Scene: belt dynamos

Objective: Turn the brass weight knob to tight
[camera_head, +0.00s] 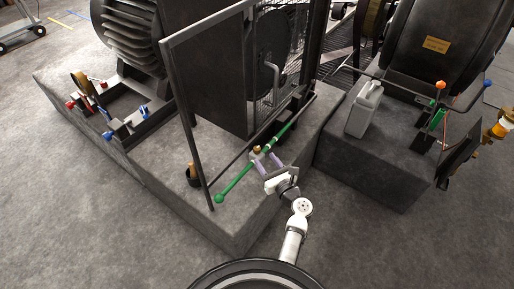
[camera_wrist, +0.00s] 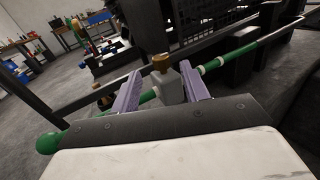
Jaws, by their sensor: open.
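The brass knob (camera_head: 257,149) sits on top of a small grey block on a green rod (camera_head: 234,184) with a round green end. In the wrist view the knob (camera_wrist: 162,63) stands on the grey block (camera_wrist: 169,88), between my two purple fingers. My gripper (camera_head: 265,160) is open; in the wrist view its fingertips (camera_wrist: 160,73) lie on either side of the block and knob, with gaps on both sides. I cannot tell whether either finger touches the rod. No tight or loose marking on the knob is readable.
A dark metal guard frame (camera_head: 185,120) stands on the plinth just left of the rod. A grey jug (camera_head: 364,108) stands on the right plinth near levers with orange and blue ends. A dark round pot (camera_head: 193,175) sits by the frame's post. The floor in front is clear.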

